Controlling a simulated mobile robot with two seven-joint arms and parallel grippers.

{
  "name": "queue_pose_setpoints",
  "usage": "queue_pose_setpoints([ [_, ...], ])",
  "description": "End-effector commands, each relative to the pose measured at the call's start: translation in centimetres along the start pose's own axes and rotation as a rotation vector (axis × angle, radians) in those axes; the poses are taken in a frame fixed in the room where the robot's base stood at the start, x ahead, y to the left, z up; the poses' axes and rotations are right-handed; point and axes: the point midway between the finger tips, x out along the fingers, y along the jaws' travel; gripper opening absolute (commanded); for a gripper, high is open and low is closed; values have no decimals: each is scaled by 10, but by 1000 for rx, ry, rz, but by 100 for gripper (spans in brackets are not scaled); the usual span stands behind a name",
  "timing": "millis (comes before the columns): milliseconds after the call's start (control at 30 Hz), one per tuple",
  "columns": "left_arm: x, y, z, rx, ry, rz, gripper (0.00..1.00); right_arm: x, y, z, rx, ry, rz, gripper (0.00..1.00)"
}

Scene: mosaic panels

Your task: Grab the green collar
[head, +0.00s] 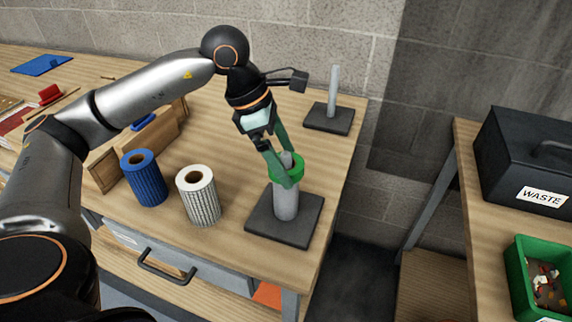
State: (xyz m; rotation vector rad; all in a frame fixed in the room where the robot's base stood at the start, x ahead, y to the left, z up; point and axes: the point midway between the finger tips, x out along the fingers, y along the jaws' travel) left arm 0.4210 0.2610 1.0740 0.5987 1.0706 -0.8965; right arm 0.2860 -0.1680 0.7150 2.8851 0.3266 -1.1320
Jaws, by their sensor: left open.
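The green collar (297,172) is a ring around the upper part of a thick grey post, which stands upright on a dark square base (262,215). My left gripper (279,173) comes down from above and behind at the post's top. Its teal fingers are open and reach to the collar, one on its left side and one across its front. I cannot tell whether the fingers touch the collar. Part of the collar and post is hidden behind the fingers. My right gripper is not in view.
A white mesh roll (199,200) and a blue mesh roll (146,182) stand left of the post. A thin post on a dark base (330,119) stands behind. A wooden box lies at the left. Right of a gap, another table holds a waste box (515,170) and green bin (521,285).

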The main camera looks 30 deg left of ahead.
Motion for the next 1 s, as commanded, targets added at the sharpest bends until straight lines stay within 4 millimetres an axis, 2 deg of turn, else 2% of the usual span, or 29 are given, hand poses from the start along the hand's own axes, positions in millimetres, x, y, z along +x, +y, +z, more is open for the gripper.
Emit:
queue_pose_setpoints([
  [233,2,0,0,0,-1,1,99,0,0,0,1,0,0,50],
  [900,1,0,1,0,-2,1,25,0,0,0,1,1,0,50],
  [1000,1,0,1,0,-2,1,25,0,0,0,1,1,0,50],
])
